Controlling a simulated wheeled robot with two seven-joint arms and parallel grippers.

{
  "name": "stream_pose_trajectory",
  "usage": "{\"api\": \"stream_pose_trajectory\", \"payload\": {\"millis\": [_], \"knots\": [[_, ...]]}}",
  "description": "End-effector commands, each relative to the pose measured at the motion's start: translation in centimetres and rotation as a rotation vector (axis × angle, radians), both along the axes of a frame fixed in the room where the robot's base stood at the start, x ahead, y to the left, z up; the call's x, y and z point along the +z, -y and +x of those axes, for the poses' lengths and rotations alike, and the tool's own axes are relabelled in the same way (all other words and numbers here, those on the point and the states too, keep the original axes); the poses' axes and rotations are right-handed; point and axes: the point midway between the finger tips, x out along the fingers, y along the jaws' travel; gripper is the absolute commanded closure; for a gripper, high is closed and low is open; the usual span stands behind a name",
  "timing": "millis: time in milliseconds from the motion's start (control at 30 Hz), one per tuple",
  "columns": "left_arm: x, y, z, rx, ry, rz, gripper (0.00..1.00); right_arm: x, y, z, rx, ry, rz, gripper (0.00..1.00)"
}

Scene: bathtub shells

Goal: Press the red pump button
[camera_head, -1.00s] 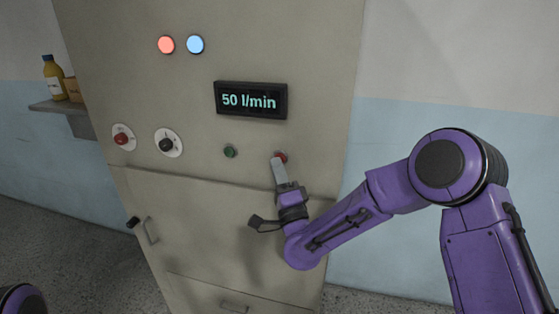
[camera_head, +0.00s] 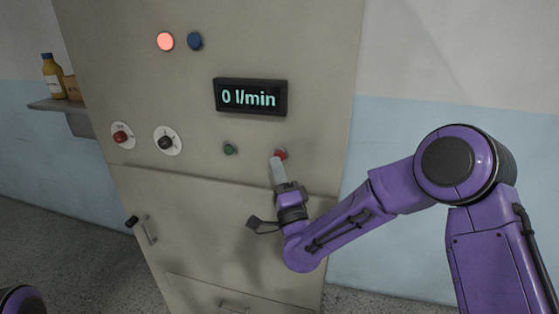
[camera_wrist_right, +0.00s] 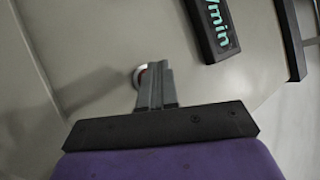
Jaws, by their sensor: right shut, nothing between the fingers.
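The red pump button (camera_head: 281,153) is on the front of the beige cabinet, right of a green button (camera_head: 229,148). My right gripper (camera_head: 277,160) is shut and empty, with its fingertips at the red button, covering part of it. In the right wrist view the shut fingers (camera_wrist_right: 154,80) reach to the button (camera_wrist_right: 140,74), whose rim shows beside the tips; I cannot tell whether they touch. The display (camera_head: 251,97) reads 0 l/min. The red lamp (camera_head: 165,41) is lit and the blue lamp (camera_head: 195,41) is dark. Only a purple piece of my left arm shows at the lower left corner.
A red knob (camera_head: 122,136) and a black rotary knob (camera_head: 167,141) sit left of the green button. A black-tipped lever (camera_head: 132,221) and a handle (camera_head: 150,231) are lower left. A wall shelf (camera_head: 60,104) holds a yellow bottle (camera_head: 53,76) and a box.

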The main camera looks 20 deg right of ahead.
Motion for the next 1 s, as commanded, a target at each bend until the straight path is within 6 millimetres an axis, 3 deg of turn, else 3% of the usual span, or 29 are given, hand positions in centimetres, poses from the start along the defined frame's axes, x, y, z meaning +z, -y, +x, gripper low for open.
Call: {"api": "stream_pose_trajectory", "payload": {"millis": [333,800,1000], "knots": [[-0.3,0.0,0.0,0.0,0.0,0.0,0.37,-0.1,-0.3,-0.3,0.001,0.0,0.0,1.0],[-2.7,0.0,0.0,0.0,0.0,0.0,0.37,-0.2,-2.7,-4.0,0.001,0.0,0.0,1.0],[-2.7,0.0,0.0,0.0,0.0,0.0,0.37,0.0,-2.9,-4.3,0.0,-0.001,0.0,1.0]]}}
